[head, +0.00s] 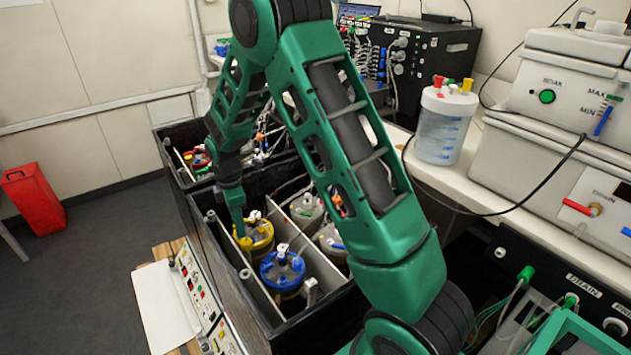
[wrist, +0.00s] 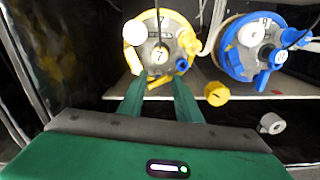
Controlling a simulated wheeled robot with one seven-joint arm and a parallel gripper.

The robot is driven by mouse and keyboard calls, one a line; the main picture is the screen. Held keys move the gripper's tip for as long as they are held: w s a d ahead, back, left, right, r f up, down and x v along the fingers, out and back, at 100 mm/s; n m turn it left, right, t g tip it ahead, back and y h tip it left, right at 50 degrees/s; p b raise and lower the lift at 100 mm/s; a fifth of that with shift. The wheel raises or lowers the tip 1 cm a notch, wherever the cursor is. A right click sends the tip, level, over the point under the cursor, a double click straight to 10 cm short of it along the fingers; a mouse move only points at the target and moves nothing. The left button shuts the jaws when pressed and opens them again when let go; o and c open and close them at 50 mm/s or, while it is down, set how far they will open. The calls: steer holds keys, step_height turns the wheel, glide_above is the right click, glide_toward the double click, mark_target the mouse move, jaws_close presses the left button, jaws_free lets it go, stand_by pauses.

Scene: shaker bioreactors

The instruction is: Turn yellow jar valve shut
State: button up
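The yellow jar (head: 260,236) stands in the black shaker box, and its yellow-rimmed lid marked 7 fills the upper middle of the wrist view (wrist: 184,28). A small yellow valve handle (wrist: 159,82) sits at the lid's near edge and lies crosswise in the wrist view. My gripper (wrist: 162,80) reaches the near edge of the lid with its two green fingers apart, one on each side of the handle. I cannot tell whether the fingers touch it. In the head view my gripper (head: 238,222) points down beside the yellow jar.
A blue-rimmed jar (head: 282,271) stands close beside the yellow one; its lid also shows in the wrist view (wrist: 236,68). A yellow knob (wrist: 217,94) and a grey one (wrist: 271,123) stick up nearby. The box wall (head: 203,250) runs close to the left.

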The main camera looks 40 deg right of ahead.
steer(key=shift+n, duration=0.5)
steer(key=shift+r+n, duration=0.15)
steer(key=shift+n, duration=0.25)
step_height(320, 180, up, 10)
steer(key=s+d+r+m, duration=0.4)
steer(key=s+d+m, duration=0.2)
steer(key=s, duration=0.3)
steer(key=s+d+r+m, duration=0.5)
steer(key=s+d+m, duration=0.2)
steer(key=s, duration=0.3)
steer(key=shift+d+r, duration=0.3)
steer(key=shift+d, duration=0.55)
